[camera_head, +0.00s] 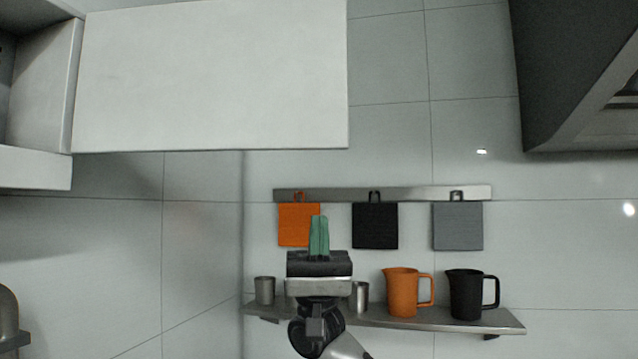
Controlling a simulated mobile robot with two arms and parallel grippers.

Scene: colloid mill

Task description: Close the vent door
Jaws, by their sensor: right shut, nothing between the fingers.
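A large flat white door panel (210,78) fills the upper left of the head view and stands out from a white cabinet (35,165) at the left edge. It is the only door-like thing in view, and I take it as the vent door; it stands open. My right gripper (319,235) is at the bottom centre, pointing up, with its green fingers together and nothing between them. It shows below and a little right of the door's lower edge and appears apart from it. My left gripper is not in view.
A dark hood (570,70) hangs at the upper right. Behind my gripper, a wall rail (420,193) holds orange, black and grey cloths. A shelf (440,321) below bears metal cups, an orange jug (402,292) and a black jug (465,294). Tiled wall shows between.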

